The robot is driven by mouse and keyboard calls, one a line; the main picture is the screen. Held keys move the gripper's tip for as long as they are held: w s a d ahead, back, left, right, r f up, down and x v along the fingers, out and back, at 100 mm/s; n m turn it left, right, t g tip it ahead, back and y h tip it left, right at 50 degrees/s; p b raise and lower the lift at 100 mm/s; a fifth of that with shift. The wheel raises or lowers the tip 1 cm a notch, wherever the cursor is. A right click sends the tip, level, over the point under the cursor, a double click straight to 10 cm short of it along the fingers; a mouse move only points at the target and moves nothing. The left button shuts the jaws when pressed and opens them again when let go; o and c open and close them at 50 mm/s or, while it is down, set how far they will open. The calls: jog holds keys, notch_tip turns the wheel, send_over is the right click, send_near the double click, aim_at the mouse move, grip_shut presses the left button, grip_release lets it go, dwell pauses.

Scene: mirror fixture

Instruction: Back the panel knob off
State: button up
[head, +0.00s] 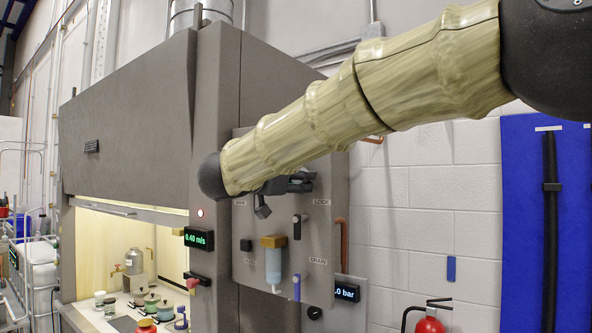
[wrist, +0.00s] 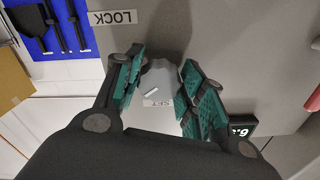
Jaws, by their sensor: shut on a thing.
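In the wrist view a grey knob (wrist: 160,76) with a white pointer mark stands out from the grey panel (wrist: 225,35). My gripper (wrist: 161,80) is shut on it, with one green-padded finger on each side. A small label beside the knob is only partly legible, and a LOCK label (wrist: 112,18) appears upside down. In the head view my gripper (head: 287,185) is at the upper part of the panel (head: 250,270), below my arm. The knob is hidden there behind my gripper and arm.
A fume hood (head: 130,110) stands left. A red extinguisher (head: 430,325) is low at the right.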

jog(key=shift+d+r+n, duration=0.1)
jog(key=shift+r+n, duration=0.1)
jog(key=shift+n, duration=1.9)
jog(key=o, duration=0.8)
jog(key=shift+o, duration=1.1)
jog(key=shift+w+d+f, duration=0.1)
jog(key=shift+w, duration=0.05)
jog(key=v, duration=1.2)
